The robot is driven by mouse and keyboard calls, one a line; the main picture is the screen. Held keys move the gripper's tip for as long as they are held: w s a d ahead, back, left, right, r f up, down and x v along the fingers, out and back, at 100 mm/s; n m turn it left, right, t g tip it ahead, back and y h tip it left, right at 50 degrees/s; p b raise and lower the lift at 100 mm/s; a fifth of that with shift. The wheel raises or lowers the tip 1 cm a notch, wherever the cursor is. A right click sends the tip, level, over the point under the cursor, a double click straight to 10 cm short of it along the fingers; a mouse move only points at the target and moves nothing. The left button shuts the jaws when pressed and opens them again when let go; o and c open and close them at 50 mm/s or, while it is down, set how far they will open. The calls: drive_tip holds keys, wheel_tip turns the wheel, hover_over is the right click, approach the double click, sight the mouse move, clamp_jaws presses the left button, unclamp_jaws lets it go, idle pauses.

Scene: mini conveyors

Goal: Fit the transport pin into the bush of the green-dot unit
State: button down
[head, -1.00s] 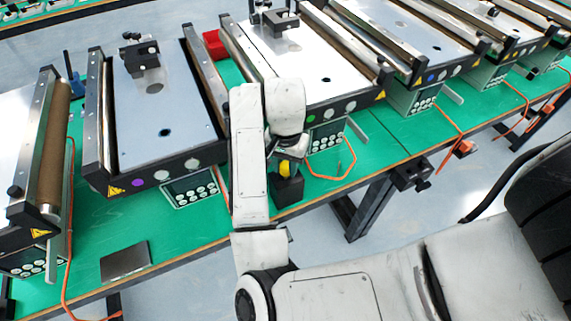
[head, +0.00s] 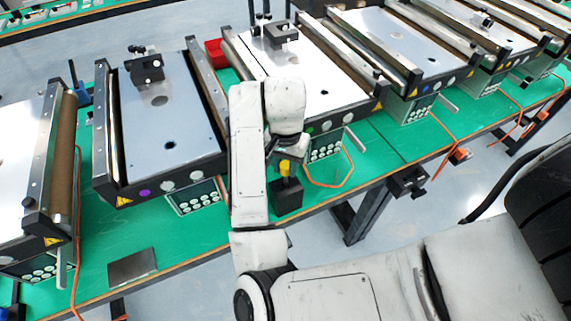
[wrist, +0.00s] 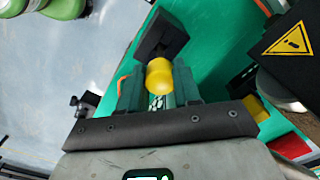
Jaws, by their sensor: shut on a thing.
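The yellow-headed transport pin (head: 285,167) is between the jaws of my gripper (head: 283,160), which is shut on it. The wrist view shows the rounded yellow head (wrist: 159,77) between the fingers. The pin is above a black block (head: 286,198) on the green bench; whether its lower end is clear of the block is hard to tell. The green-dot unit (head: 283,63) is behind my arm, its green dot (head: 309,131) partly beside my wrist. A dark round hole, seemingly its bush (head: 323,92), shows in its top plate.
The purple-dot unit (head: 150,110) stands left, with a similar hole. A control panel (head: 325,147) and orange cable (head: 345,175) are right of my gripper. A red bin (head: 215,50) is behind. A dark flat plate (head: 132,266) lies at the front left.

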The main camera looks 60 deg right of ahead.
drive_tip(key=shift+r, duration=3)
